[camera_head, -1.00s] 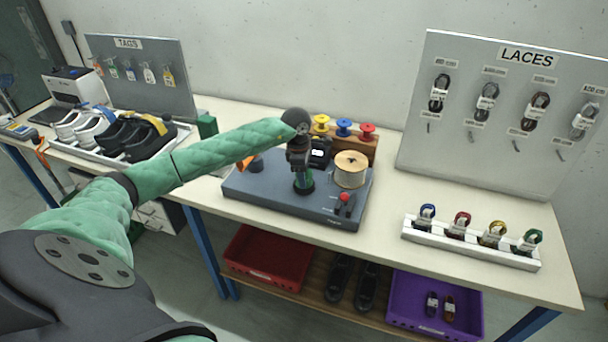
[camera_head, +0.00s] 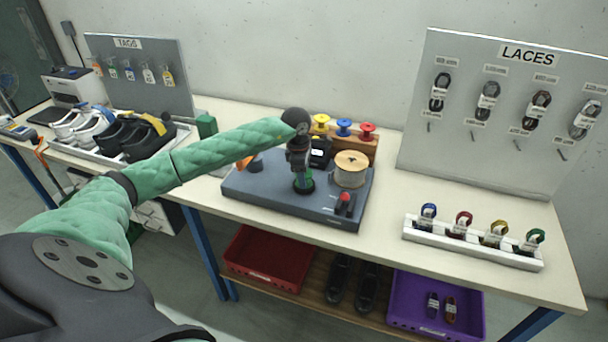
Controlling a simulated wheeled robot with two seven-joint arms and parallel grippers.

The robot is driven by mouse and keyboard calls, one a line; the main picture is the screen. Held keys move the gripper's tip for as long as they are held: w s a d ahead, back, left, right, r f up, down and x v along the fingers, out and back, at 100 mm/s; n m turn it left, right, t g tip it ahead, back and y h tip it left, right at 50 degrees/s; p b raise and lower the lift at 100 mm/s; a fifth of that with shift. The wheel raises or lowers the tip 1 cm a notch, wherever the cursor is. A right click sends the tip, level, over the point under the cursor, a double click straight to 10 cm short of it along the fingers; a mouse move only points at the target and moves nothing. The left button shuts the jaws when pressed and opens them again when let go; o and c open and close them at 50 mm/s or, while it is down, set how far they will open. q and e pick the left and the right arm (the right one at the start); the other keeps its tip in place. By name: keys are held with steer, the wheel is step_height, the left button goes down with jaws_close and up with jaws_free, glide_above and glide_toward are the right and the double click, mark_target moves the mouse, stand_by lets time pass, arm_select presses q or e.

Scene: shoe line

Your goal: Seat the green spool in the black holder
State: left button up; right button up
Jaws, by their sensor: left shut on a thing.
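My left gripper (camera_head: 303,172) points down over the grey machine base (camera_head: 270,202), shut on the green spool (camera_head: 306,177), of which only a sliver shows between and beside the fingers. The spool is low, at the black holder (camera_head: 304,187), a dark round piece on the base just under the fingertips. The gripper hides most of both, so I cannot tell whether the spool is fully down in the holder. My right gripper is not in view.
A large tan spool (camera_head: 350,168) and a red button (camera_head: 344,197) stand right of the gripper. Behind, a wooden rack (camera_head: 362,147) holds yellow, blue and red spools. An orange part (camera_head: 245,163) is at the left. The table's right front is clear before the lace tray (camera_head: 470,243).

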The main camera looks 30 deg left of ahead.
arm_select(q)
steer(key=shift+f+b, duration=0.35)
steer(key=shift+f, duration=0.1)
steer(key=o, duration=0.7)
steer(key=shift+r, duration=0.1)
steer(key=shift+s+a+r+p, duration=0.1)
steer(key=shift+a+r+p, duration=0.2)
steer(key=shift+r, duration=1.5)
steer(key=shift+s+a+r+p, duration=0.1)
steer(key=shift+r+p, duration=0.25)
steer(key=shift+r, duration=1.45)
steer(key=shift+s+a+r+p, duration=0.1)
steer(key=shift+a+r+p, duration=0.2)
steer(key=shift+r, duration=1.5)
steer(key=shift+d, duration=0.1)
